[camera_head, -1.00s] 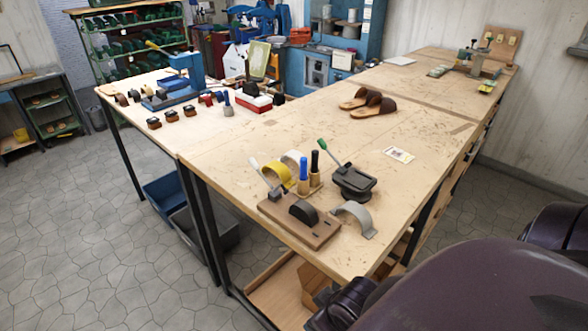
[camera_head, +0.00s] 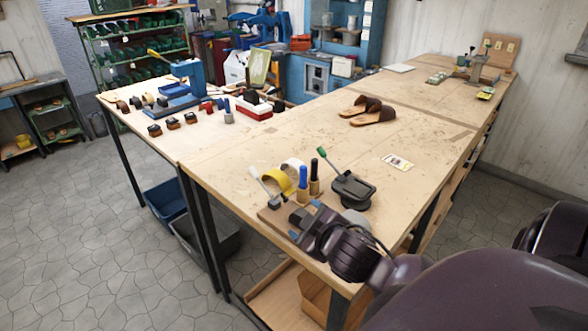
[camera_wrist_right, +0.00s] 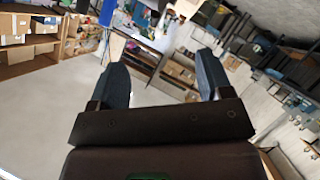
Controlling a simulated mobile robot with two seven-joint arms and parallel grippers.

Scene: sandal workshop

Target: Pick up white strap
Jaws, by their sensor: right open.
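A white curved strap (camera_head: 293,164) stands behind the yellow strap (camera_head: 279,181) near the front of the bench. A pale grey strap (camera_head: 356,217) to its right is partly hidden behind my right arm. My right gripper (camera_head: 305,220) is over the front corner of the bench, above the wooden base (camera_head: 268,216) of the small lever tool, and covers part of it. In the right wrist view its two blue-grey fingers (camera_wrist_right: 161,80) are apart with nothing between them. My left gripper is out of view.
A blue-handled tool (camera_head: 303,178) and a black-handled one stand beside the straps. A dark press with a green-tipped lever (camera_head: 352,190) is to the right. Brown sandals (camera_head: 370,110) and a card (camera_head: 397,162) lie farther back. The bench middle is mostly clear.

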